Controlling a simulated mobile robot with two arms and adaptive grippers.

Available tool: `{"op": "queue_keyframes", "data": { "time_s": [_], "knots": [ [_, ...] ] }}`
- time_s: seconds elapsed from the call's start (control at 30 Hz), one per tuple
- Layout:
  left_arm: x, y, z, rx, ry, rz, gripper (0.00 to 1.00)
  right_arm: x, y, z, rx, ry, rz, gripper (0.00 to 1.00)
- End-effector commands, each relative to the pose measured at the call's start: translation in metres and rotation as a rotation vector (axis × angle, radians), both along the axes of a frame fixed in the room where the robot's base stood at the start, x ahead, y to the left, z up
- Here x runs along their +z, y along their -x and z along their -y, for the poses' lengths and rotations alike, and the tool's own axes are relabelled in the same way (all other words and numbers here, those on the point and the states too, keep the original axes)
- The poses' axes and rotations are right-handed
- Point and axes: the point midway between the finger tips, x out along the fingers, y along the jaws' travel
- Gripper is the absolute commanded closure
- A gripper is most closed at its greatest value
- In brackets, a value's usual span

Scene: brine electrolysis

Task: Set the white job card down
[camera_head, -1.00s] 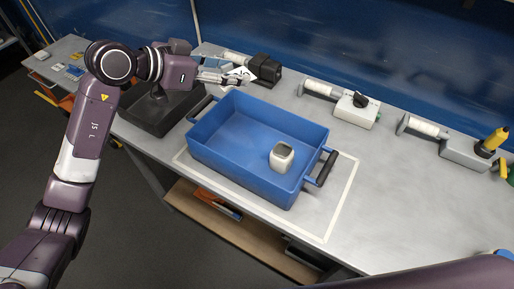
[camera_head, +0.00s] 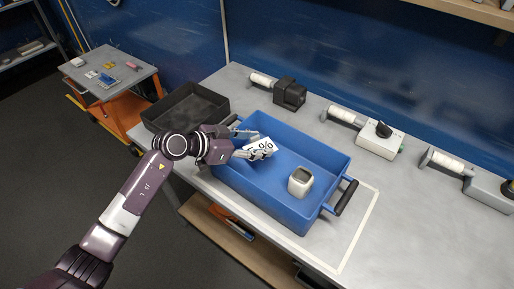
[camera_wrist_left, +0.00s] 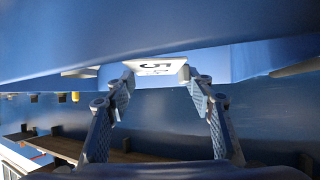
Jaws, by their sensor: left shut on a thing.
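The white job card (camera_head: 261,149) with dark print, a "%" sign legible, is held by my left gripper (camera_head: 243,153). The card is tilted and over the left part of the blue tray (camera_head: 330,150); I cannot tell whether it touches the tray. In the left wrist view the card (camera_wrist_left: 157,70) shows a "5" and sits between the two fingertips (camera_wrist_left: 157,78). The blue tray has handles at its ends. A white cup-like object (camera_head: 300,181) stands inside it, to the right of the card. My right gripper is not in view.
A black tray (camera_head: 218,91) stands left of the blue tray on the grey bench. Along the back are a black device (camera_head: 289,92), a white box with a black knob (camera_head: 380,139) and white rolls. An orange cart (camera_head: 128,110) stands at the far left.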

Motion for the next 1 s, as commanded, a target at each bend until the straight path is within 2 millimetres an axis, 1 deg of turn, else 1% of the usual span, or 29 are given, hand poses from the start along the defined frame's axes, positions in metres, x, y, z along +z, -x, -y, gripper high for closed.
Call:
{"op": "queue_keyframes", "data": {
  "time_s": [0.03, 0.13, 0.47, 0.93, 0.97, 1.0],
  "knots": [
    [-0.009, 0.000, 0.000, 0.001, 0.001, -0.003, 0.65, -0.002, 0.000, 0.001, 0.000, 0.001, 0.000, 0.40],
    [-0.018, 0.000, 0.000, 0.000, 0.002, -0.001, 0.65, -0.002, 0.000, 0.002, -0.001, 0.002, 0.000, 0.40],
    [-0.020, 0.000, 0.000, 0.000, 0.001, 0.000, 0.65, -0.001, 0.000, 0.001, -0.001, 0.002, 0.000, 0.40],
    [-0.031, 0.000, 0.000, 0.000, 0.001, 0.001, 0.65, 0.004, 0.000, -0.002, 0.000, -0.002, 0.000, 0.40],
    [-0.032, 0.000, 0.000, 0.000, 0.001, 0.001, 0.48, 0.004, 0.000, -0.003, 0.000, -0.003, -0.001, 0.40],
    [-0.032, 0.000, 0.000, 0.000, 0.001, 0.001, 0.43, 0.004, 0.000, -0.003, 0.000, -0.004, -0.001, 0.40]
  ]
}}
